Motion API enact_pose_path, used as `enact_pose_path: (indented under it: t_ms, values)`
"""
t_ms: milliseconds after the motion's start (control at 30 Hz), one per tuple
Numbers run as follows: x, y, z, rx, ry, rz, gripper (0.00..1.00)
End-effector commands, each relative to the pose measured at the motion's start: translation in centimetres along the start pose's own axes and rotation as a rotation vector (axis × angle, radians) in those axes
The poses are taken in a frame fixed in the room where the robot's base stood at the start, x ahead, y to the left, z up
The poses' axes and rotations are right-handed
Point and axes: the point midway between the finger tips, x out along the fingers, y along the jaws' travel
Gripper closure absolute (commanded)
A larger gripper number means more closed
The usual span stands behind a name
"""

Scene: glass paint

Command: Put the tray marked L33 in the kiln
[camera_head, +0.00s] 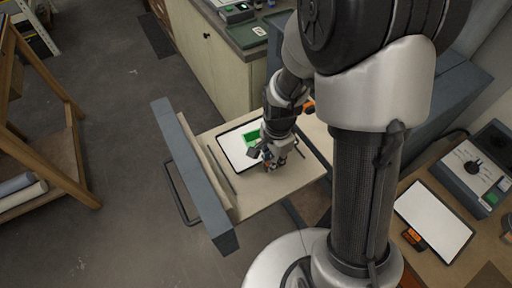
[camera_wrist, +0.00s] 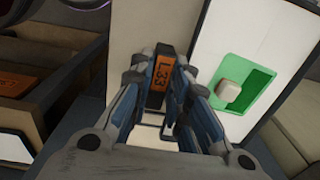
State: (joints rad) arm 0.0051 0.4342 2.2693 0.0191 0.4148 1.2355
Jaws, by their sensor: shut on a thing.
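The tray's orange label reads L33 in the wrist view (camera_wrist: 162,84), on a dark tab between my fingers. The tray (camera_head: 234,153) is a white plate with a dark rim, carrying a green piece (camera_head: 252,138). In the wrist view a small pale block sits on the green piece (camera_wrist: 262,88). My gripper (camera_head: 275,158) is shut on the tray's tab, low over the kiln's pulled-out cream bed (camera_head: 222,185). The tray lies over this bed; I cannot tell whether it touches. The kiln's blue-grey drawer front (camera_head: 192,172) has a bar handle on its left side.
Another white tray (camera_head: 433,222) with an orange tag (camera_head: 413,238) lies on the bench at right, beside a grey control box (camera_head: 470,165) with a dial. A pale cabinet (camera_head: 215,55) stands behind. A wooden rack (camera_head: 35,130) is at left. The floor between is clear.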

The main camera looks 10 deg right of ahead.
Motion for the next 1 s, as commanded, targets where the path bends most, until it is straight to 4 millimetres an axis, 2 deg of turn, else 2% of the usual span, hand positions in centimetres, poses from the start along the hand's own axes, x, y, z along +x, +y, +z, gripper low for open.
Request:
enact_pose_path:
  t_ms: [267,800,1000]
  values:
    - [0.7,0.0,0.0,-0.001,0.001,-0.001,1.00]
    - [5.9,0.1,0.0,-0.001,0.000,-0.001,1.00]
    - [6.6,0.1,0.0,-0.001,0.001,-0.002,1.00]
